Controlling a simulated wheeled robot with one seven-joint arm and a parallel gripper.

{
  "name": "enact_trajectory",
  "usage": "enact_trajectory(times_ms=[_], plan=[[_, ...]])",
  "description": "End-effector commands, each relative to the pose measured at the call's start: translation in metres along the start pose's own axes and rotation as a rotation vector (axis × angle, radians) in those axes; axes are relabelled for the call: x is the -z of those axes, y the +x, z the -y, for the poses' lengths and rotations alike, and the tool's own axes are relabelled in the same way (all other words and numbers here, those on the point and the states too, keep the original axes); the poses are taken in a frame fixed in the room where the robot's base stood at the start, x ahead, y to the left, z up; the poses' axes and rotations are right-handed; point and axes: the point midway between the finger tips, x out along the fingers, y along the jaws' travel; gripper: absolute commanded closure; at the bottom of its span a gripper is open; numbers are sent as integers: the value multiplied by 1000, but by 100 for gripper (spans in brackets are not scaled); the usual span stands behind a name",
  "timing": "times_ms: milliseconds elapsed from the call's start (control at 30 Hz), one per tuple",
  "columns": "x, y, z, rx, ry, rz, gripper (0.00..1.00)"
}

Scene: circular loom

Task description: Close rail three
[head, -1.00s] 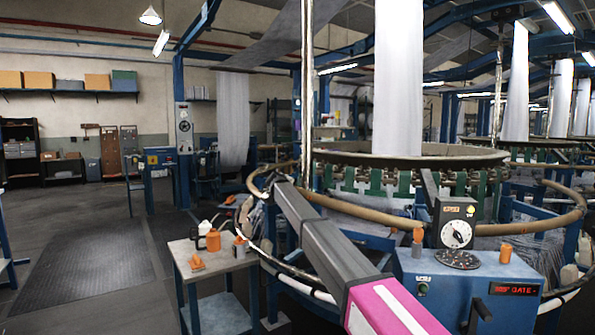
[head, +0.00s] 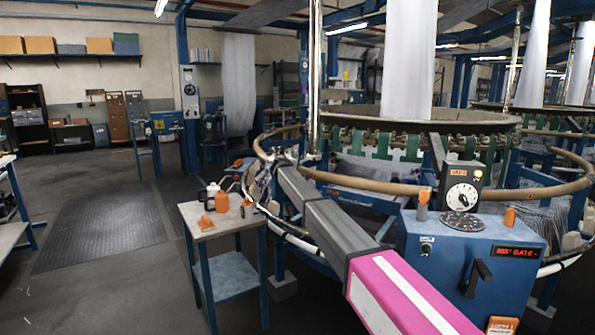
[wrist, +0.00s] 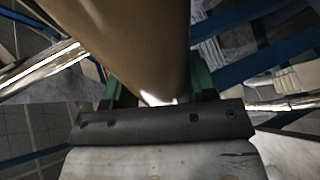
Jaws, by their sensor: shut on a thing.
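A tan, rounded rail (head: 370,187) curves around the front of the circular loom (head: 430,118). Another tan stretch of rail (head: 268,143) bends round at the loom's left. I cannot read a number on either. My arm reaches to the left stretch, and its far end hides my gripper in the head view. In the wrist view my gripper (wrist: 160,92) has green jaws on both sides of a tan rail (wrist: 125,40) and is shut on it. The fingertips are partly hidden behind the dark wrist plate.
A blue control box (head: 440,250) with a dial (head: 461,195) and red gate display (head: 516,252) stands right of my arm. A small table (head: 225,220) with an orange container (head: 221,202) stands left. A dark floor mat (head: 100,230) lies on open floor farther left.

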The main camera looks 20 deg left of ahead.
Motion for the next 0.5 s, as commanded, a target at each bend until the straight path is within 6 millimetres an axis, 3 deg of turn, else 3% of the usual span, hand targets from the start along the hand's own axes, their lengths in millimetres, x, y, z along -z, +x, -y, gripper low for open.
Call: enact_trajectory(times_ms=[33,67,100,500], plan=[[-4,3,14,23,0,11,91],[-4,3,14,22,0,12,39],[-4,3,14,22,0,12,26],[-3,2,9,16,3,7,24]])
